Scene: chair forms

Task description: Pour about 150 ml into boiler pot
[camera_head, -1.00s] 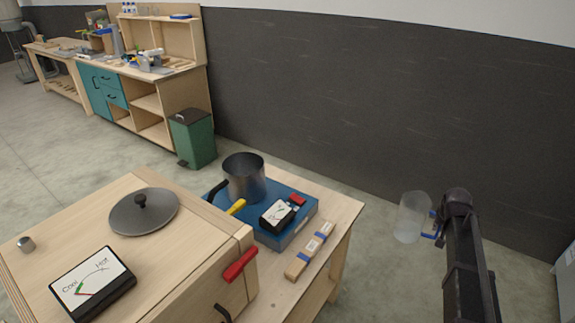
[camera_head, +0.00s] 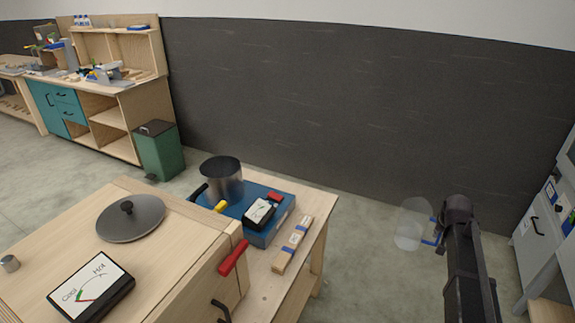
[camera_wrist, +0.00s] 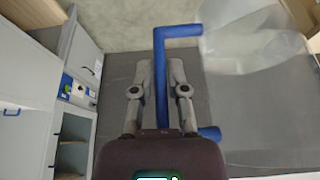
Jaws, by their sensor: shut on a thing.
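The boiler pot (camera_head: 222,180) is a dark metal pot with a black handle. It stands open and upright on a blue unit (camera_head: 262,230) on the low wooden bench. My gripper (camera_head: 440,232) is to the right of the bench, over the floor and well apart from the pot. It is shut on the blue handle of a clear jug (camera_head: 411,224). The wrist view shows the fingers (camera_wrist: 161,90) on both sides of the blue handle, with part of the clear jug (camera_wrist: 255,40) at upper right. I cannot tell how much liquid the jug holds.
A round lid (camera_head: 131,217), a Cool/Hot gauge (camera_head: 91,292) and a small metal cylinder (camera_head: 10,263) are on the wooden box top. A smaller gauge (camera_head: 261,211) is beside the pot. A wooden strip (camera_head: 292,246) lies on the bench. Grey cabinets (camera_head: 545,220) stand at right.

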